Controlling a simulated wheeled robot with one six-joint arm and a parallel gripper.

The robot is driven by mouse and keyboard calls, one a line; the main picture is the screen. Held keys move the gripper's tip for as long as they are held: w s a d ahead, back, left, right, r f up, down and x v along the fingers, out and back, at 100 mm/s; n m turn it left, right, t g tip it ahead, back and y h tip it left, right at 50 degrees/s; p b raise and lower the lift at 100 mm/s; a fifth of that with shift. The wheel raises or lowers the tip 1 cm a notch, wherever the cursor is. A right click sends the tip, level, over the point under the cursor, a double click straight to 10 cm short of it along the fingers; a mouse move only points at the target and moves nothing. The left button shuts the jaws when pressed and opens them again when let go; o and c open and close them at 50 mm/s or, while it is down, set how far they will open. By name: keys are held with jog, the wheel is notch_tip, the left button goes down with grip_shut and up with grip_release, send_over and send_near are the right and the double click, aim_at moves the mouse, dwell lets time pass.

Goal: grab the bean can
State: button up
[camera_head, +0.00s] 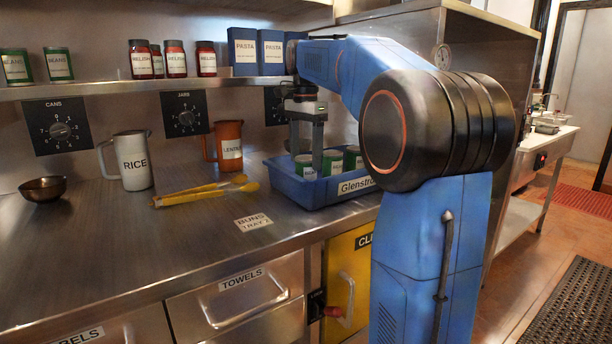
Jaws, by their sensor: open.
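Two green cans with white labels stand on the shelf at the far left; the right one (58,64) reads BEANS and the left one (15,66) looks the same. Several similar green cans (306,167) with white labels stand in a blue crate (285,182) on the counter; their labels are too small to read. My gripper (306,158) points down into the left part of the crate, its fingers open around or just in front of the cans there. I cannot tell whether it touches a can. My arm hides part of the crate's right side.
A white RICE pitcher (134,160), an orange LENTILS pitcher (228,146), yellow tongs (205,190) and a metal bowl (44,189) stand left of the crate. The shelf (110,88) with jars and blue PASTA boxes (243,52) overhangs the counter.

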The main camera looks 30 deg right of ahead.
aim_at(306, 172)
jog(key=shift+d+f, duration=0.1)
jog(key=shift+f, duration=2.6)
jog(key=c, duration=1.4)
jog(key=shift+o, duration=0.2)
